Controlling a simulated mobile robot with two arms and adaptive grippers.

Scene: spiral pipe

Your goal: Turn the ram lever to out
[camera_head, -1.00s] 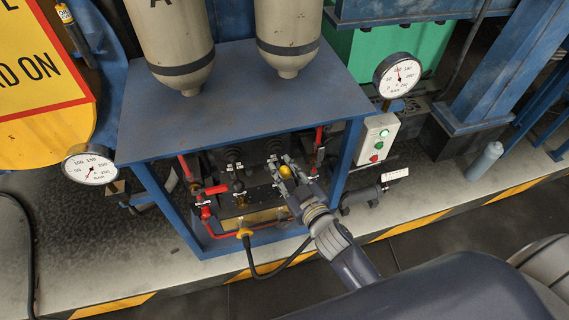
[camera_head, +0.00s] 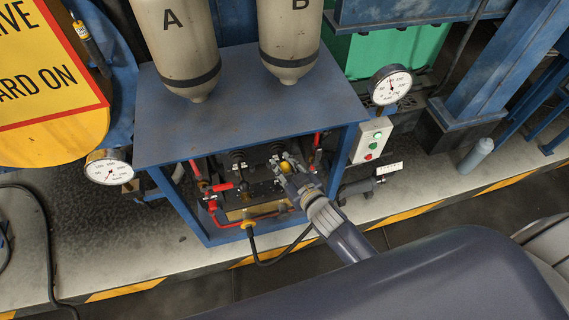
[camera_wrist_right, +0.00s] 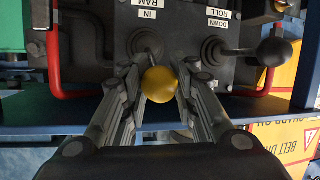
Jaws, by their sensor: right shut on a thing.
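The ram lever has a yellow ball knob, seen in the head view (camera_head: 285,167) and in the wrist view (camera_wrist_right: 160,85). Its boot (camera_wrist_right: 146,42) sits on the dark valve panel, beside an upside-down label plate (camera_wrist_right: 147,9) reading RAM and IN. My right gripper (camera_head: 287,164) reaches into the blue frame and is shut on the yellow knob, with a finger on each side in the wrist view (camera_wrist_right: 160,78). The OUT end of the label is not visible. My left gripper is not in view.
A roll lever with a black knob (camera_wrist_right: 275,52) stands close to the right in the wrist view. Red guard bars (camera_wrist_right: 55,60) flank the panel. The blue cabinet top (camera_head: 245,105) overhangs the levers. A button box (camera_head: 371,141) and pressure gauge (camera_head: 390,85) stand to the right.

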